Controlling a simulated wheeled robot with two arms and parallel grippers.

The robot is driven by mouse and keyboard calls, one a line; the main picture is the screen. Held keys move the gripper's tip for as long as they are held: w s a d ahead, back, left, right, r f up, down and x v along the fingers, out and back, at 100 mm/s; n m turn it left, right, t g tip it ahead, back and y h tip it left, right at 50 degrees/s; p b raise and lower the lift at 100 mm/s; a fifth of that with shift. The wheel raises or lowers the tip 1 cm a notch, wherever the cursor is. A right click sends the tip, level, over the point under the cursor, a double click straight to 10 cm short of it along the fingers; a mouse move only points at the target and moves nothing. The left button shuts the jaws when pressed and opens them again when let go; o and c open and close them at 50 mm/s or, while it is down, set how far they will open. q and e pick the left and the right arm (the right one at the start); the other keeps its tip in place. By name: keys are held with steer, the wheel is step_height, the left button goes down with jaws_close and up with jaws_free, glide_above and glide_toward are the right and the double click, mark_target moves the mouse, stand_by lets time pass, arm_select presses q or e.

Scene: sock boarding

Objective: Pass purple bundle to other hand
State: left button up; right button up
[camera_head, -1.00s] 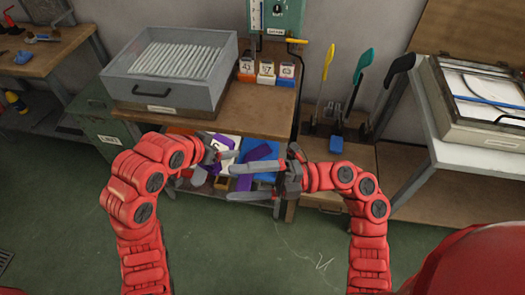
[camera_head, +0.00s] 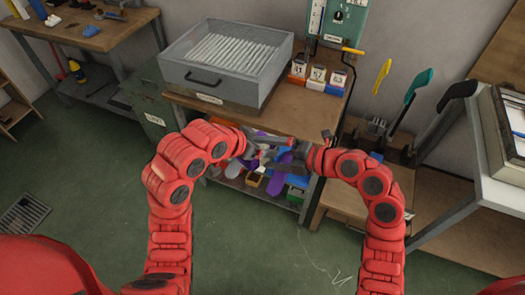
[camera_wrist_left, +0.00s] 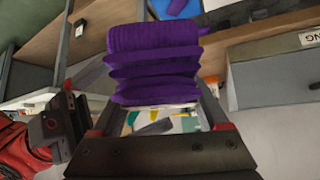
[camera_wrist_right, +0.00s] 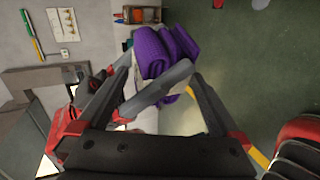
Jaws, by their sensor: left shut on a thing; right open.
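The purple bundle (camera_wrist_left: 155,65) is a folded stack of ribbed purple cloth between the fingers of my left gripper (camera_head: 272,143), which is shut on it. In the right wrist view the bundle (camera_wrist_right: 168,50) shows at the far end of my open right gripper (camera_wrist_right: 160,75), roughly between its fingers. A grey finger of my left gripper crosses in front of it there. In the head view my right gripper (camera_head: 302,156) faces the left one at close range, and the fingers largely hide the bundle. I cannot tell whether the right fingers touch it.
The grippers are in front of a wooden workbench (camera_head: 305,112) bearing a grey box of white rods (camera_head: 185,75). A lower shelf holds coloured bundles and small boxes. A teal tool (camera_head: 418,84) and a white-topped bench (camera_head: 490,170) stand at the right.

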steer(key=shift+x, duration=1.05)
steer(key=c, duration=0.9)
arm_select(q)
steer(key=o, duration=1)
arm_select(e)
steer(key=shift+c, duration=0.9)
arm_select(q)
steer(key=o, duration=0.3)
arm_select(e)
steer(key=c, duration=0.4)
jaws_close()
